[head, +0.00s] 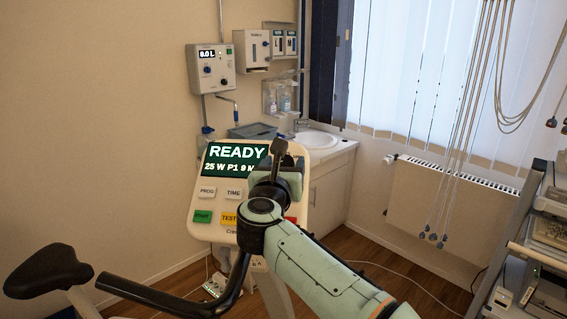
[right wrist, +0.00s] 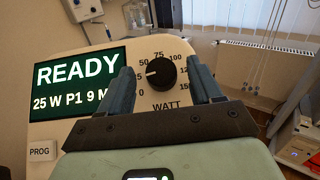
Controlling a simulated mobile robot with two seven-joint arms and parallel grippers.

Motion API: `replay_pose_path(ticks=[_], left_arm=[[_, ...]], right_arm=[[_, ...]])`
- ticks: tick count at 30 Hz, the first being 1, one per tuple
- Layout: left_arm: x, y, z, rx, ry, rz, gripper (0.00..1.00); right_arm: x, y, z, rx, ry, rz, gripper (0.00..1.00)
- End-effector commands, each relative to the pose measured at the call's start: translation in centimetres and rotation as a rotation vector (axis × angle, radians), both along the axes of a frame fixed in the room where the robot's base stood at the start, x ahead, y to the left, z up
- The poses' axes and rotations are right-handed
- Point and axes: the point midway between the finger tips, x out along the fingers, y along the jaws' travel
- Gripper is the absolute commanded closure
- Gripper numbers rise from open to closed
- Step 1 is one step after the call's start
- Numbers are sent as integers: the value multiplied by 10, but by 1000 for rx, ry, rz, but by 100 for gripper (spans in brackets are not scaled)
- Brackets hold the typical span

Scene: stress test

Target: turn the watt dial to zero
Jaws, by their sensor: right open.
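The black watt dial (right wrist: 161,73) shows in the right wrist view on the cream console, inside a printed scale from 0 to 150. Its white mark points left, between the 0 and 50 labels; the label there is hidden by a finger. My right gripper (right wrist: 164,84) is open, with one finger on each side of the dial; whether they touch it I cannot tell. In the head view my right gripper (head: 277,165) hides the dial at the console's right side. The display (head: 237,158) reads READY and 25 W P1 9 M. My left gripper is not in view.
Console buttons, among them PROG (head: 207,191), TIME (head: 236,193) and a green one (head: 203,216), lie below the display. A black handlebar (head: 170,298) and saddle (head: 48,270) are at lower left. A sink (head: 317,140) is behind, a shelf rack (head: 540,235) at right.

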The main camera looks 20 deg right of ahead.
Motion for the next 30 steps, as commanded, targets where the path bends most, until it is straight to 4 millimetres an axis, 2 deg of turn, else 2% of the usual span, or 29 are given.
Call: replay_pose_path(ticks=[4, 9, 14, 19, 24, 30], left_arm=[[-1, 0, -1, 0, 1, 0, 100], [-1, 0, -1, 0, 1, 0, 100], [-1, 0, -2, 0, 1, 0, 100], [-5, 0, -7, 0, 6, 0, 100], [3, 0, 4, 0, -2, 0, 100], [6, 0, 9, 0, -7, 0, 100]], right_arm=[[0, 0, -1, 0, 0, 0, 36], [0, 0, 0, 0, 0, -1, 91], [0, -1, -1, -5, 5, 8, 92], [-2, -7, -3, -72, 48, 113, 92], [-3, -9, 2, -170, 104, 254, 92], [-4, -7, 1, -213, 125, 312, 92]])
